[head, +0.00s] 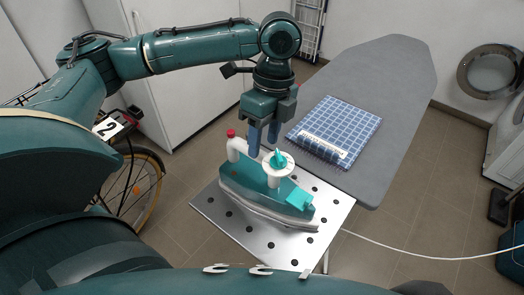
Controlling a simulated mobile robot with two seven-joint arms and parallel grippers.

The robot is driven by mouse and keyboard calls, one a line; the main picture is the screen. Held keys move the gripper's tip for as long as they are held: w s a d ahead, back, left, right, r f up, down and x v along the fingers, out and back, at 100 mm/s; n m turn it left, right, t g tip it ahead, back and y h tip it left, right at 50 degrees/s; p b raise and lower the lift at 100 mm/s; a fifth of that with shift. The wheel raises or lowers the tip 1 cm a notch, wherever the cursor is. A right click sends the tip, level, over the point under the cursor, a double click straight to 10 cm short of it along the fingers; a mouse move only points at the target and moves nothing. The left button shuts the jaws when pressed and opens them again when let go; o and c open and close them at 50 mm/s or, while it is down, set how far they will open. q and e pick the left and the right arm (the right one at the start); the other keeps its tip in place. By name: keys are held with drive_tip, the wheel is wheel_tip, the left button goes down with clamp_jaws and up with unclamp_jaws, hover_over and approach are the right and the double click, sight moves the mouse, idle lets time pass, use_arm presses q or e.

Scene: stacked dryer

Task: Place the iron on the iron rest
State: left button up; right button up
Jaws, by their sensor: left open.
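The iron (240,183) has a teal body, a white column with a red cap, and a white dial with a teal knob. It appears to sit on the iron rest (330,205), a pale metal plate with dark holes at the near end of the ironing board. My left gripper (264,147) points down over the iron, open, its blue-grey fingertips between the red cap and the dial. The iron's handle is partly hidden there, and I cannot tell whether the fingers touch it. My right gripper is not in view.
The grey ironing board (385,85) carries a folded blue checked cloth (350,119) just right of my gripper. A white cord (430,256) runs right from the rest. A bicycle (140,190) stands at left and a washing machine (493,70) at right.

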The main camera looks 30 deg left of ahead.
use_arm(q)
wheel_tip(320, 180, up, 7)
drive_tip(key=w, duration=0.1)
drive_tip(key=shift+w, duration=0.2)
idle(0.5)
